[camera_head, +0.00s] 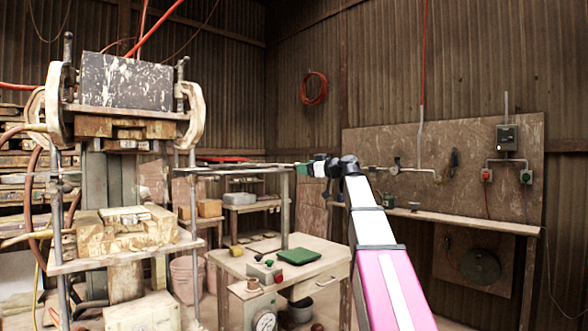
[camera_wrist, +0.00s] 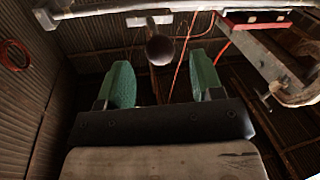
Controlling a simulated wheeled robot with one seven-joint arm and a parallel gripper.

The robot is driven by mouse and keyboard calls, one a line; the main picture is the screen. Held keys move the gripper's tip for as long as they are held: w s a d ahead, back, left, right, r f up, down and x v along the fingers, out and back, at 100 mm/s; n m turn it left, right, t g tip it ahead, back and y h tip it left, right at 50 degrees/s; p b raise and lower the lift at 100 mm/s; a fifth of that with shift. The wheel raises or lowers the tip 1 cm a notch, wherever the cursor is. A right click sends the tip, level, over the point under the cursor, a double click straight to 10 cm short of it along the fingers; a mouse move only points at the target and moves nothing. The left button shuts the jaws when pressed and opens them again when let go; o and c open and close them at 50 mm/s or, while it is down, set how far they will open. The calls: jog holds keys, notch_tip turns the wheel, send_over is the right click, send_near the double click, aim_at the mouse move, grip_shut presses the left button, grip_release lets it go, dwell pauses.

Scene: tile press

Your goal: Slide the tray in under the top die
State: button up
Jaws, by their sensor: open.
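The top die (camera_head: 127,128) is a layered wooden block under the dark, paint-flaked press head at left. The lower die (camera_head: 125,230) sits below it, with an open gap between. A flat red piece, apparently the tray (camera_head: 222,159), lies on a thin shelf right of the gap; its red edge seems to show in the wrist view (camera_wrist: 256,22). My gripper (camera_head: 307,168) is at the shelf's right end. In the wrist view its green fingers (camera_wrist: 163,80) are open. A dark round knob (camera_wrist: 160,49) lies just beyond and between them; contact cannot be told.
The shelf (camera_head: 237,170) stands on a post above a work table (camera_head: 290,266) holding a green pad (camera_head: 299,256) and a small control box. Press columns and pale clamp arms (camera_head: 193,114) flank the gap. A wall bench (camera_head: 450,220) is at right.

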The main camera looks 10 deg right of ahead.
aim_at(294, 167)
jog(key=x, duration=0.6)
grip_shut()
jog(key=shift+a, duration=0.15)
